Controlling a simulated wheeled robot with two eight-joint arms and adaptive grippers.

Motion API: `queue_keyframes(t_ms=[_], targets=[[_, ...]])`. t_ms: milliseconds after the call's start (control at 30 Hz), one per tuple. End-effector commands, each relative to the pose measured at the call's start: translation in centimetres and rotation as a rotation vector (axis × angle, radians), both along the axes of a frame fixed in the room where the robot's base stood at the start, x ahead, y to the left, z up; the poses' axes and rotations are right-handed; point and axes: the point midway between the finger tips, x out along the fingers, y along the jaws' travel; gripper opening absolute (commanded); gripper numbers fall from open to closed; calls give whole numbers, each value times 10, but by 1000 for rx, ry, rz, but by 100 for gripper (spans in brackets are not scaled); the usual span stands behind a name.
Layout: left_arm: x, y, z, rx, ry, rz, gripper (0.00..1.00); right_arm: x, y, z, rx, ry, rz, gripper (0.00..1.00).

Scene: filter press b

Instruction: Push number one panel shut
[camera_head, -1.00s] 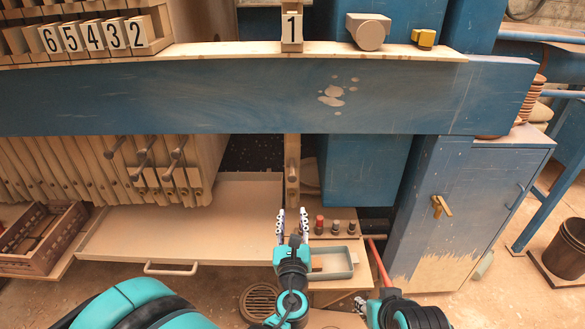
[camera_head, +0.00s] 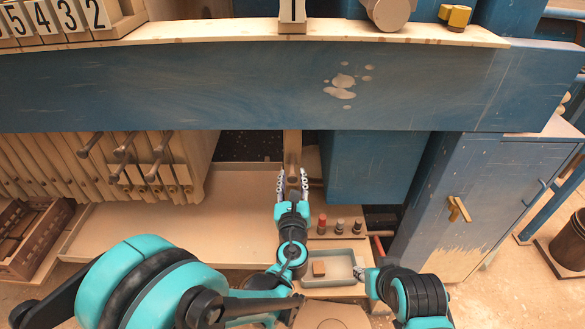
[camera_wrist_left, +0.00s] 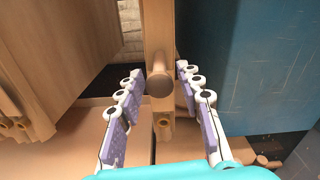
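The number one panel (camera_head: 293,144) is a narrow wooden plate seen edge-on below the blue beam, under the label "1" (camera_head: 292,10). It stands apart from the stack of panels on the left. In the left wrist view the panel (camera_wrist_left: 158,30) runs upright, with a round wooden knob (camera_wrist_left: 159,83) facing the camera. My left gripper (camera_head: 292,176) is open in front of the panel. In the wrist view its fingers (camera_wrist_left: 155,100) are spread on either side of the knob; contact cannot be told. My right gripper (camera_head: 362,273) is low at the right, its fingers barely visible.
The panel stack (camera_head: 120,165) with protruding handles is at left, a blue block (camera_head: 370,165) right of the panel. Below are a wide wooden tray (camera_head: 120,235) and a small grey tray (camera_head: 335,256). The blue beam (camera_head: 230,90) crosses above. A blue cabinet (camera_head: 470,200) stands right.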

Motion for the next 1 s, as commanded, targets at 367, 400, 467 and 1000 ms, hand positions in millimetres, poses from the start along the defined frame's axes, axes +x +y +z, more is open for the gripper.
queue_keyframes(t_ms=[367,400,467,1000], targets=[[40,0,0,0,0,1,36,0,0,-7,0,0,0,36],[41,0,0,0,0,0,36,0,0,-7,0,0,0,36],[41,0,0,0,0,0,36,0,0,-7,0,0,0,36],[40,0,0,0,0,0,0,0,0,-7,0,0,0,36]])
